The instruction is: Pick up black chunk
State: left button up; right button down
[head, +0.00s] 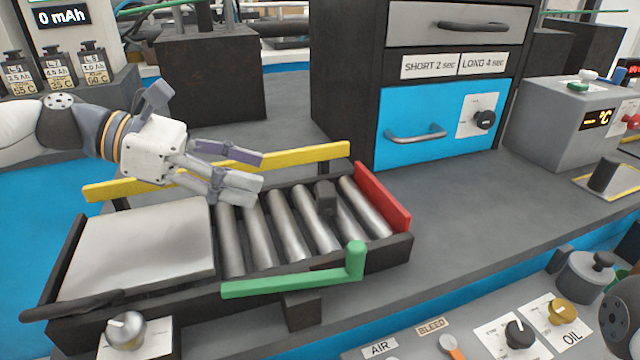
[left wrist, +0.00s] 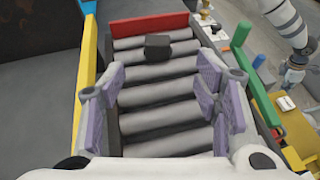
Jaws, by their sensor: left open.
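The black chunk (head: 325,197) is a small dark block resting on the metal rollers, toward the red end of the conveyor. In the left wrist view the black chunk (left wrist: 158,46) lies beyond my fingertips, near the red end bar. My left gripper (head: 248,170) is open and empty above the rollers, to the left of the chunk and apart from it. Its spread fingers (left wrist: 162,95) frame the rollers in the left wrist view. My right arm shows at the upper right of that view, with its gripper (left wrist: 292,76) too small to read.
The roller conveyor has a yellow rail (head: 320,159) at the back, a red end bar (head: 382,198) and a green bar (head: 300,283) in front. A grey plate (head: 140,245) covers its left end. A blue-fronted drawer cabinet (head: 440,110) stands behind it.

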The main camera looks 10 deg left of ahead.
aim_at(317, 190)
pick_arm(q)
jog(key=b+x, duration=0.1)
jog(key=x, duration=0.5)
jog(key=b+x, duration=0.1)
jog(key=x, duration=0.2)
jog(key=shift+w+d+f+b, duration=0.2)
jog(key=shift+f+b, duration=0.15)
jog(key=shift+f, duration=0.05)
jog(key=shift+w+d, duration=0.15)
jog(key=shift+d, duration=0.15)
jog(key=shift+r, duration=0.1)
pick_arm(e)
jog(key=shift+g, duration=0.6)
jog(key=s+f, duration=0.3)
jog(key=shift+s+d+f, duration=0.15)
jog(key=shift+s+f, duration=0.1)
jog(key=shift+f, duration=0.1)
pick_arm(q)
jog(key=c, duration=1)
